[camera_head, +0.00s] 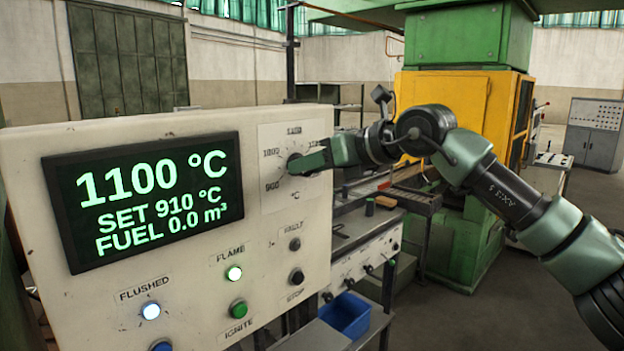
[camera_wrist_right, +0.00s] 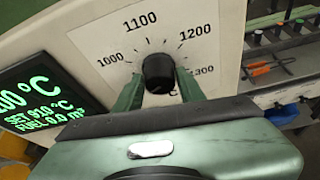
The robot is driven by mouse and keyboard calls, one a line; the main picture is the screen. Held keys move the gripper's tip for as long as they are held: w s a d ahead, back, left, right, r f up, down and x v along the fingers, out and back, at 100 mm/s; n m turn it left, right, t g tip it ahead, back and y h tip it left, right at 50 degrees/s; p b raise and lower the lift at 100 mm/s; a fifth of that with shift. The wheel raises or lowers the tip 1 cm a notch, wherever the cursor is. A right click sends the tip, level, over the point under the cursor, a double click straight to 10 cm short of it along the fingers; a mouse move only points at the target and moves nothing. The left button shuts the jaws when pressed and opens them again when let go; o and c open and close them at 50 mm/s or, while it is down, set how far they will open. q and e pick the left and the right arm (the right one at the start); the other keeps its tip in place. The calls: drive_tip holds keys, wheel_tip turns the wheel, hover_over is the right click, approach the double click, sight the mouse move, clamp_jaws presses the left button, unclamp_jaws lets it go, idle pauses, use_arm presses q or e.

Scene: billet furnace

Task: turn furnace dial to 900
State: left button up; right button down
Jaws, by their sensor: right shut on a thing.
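The furnace dial, a black knob (camera_head: 294,163), is on the pale control panel (camera_head: 100,150), beside a printed scale with 900, 1000 and 1100 readable. In the right wrist view the knob (camera_wrist_right: 158,72) sits between the two green fingers of my right gripper (camera_wrist_right: 158,88), which is shut on it. In the head view my right gripper (camera_head: 305,163) reaches the dial from the right and hides part of it. The knob's pointer is not clear. The display (camera_head: 145,195) reads 1100 °C, SET 910 °C, FUEL 0.0 m³. My left gripper is not in view.
Below the dial are a lit FLAME lamp (camera_head: 234,273), a lit FLUSHED lamp (camera_head: 151,311), a green IGNITE button (camera_head: 238,308) and dark controls. A blue bin (camera_head: 345,314) lies under the bench on the right.

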drive_tip(key=shift+n+h+b, duration=0.4)
drive_tip(key=shift+n+b, duration=0.2)
drive_tip(key=shift+b, duration=0.15)
drive_tip(key=shift+t, duration=0.3)
drive_tip(key=c, duration=0.9)
unclamp_jaws()
drive_tip(key=b+v, duration=0.3)
drive_tip(key=v, duration=0.4)
drive_tip(key=shift+s+d+r, duration=0.1)
drive_tip(key=shift+s+d, duration=0.1)
drive_tip(key=shift+s, duration=0.05)
